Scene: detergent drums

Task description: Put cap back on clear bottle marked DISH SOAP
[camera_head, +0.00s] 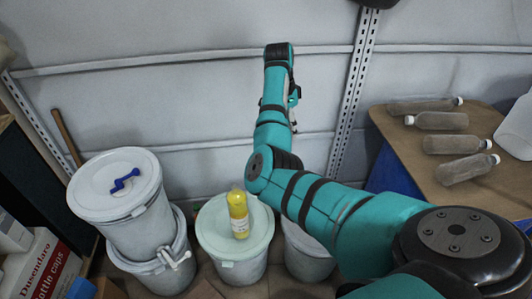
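A clear bottle (238,215) of yellow liquid with a pale label stands on the lid of the middle drum (213,235). The label is too small to read. Its top looks clear, and I see no cap on it; I cannot pick out a loose cap anywhere. My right arm comes in from the right, bends beside the bottle and reaches up towards the wall. Its far end is up and away from the bottle, apart from it. The fingers of my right gripper (294,95) are mostly hidden behind the forearm. My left gripper is not in view.
Stacked white drums (115,215) at left carry a blue tool (125,181). Another drum (308,255) stands right of the middle one, partly behind my arm. A brown-topped table (410,155) at right holds several lying bottles and a white jug (518,125). A carton (45,265) sits lower left.

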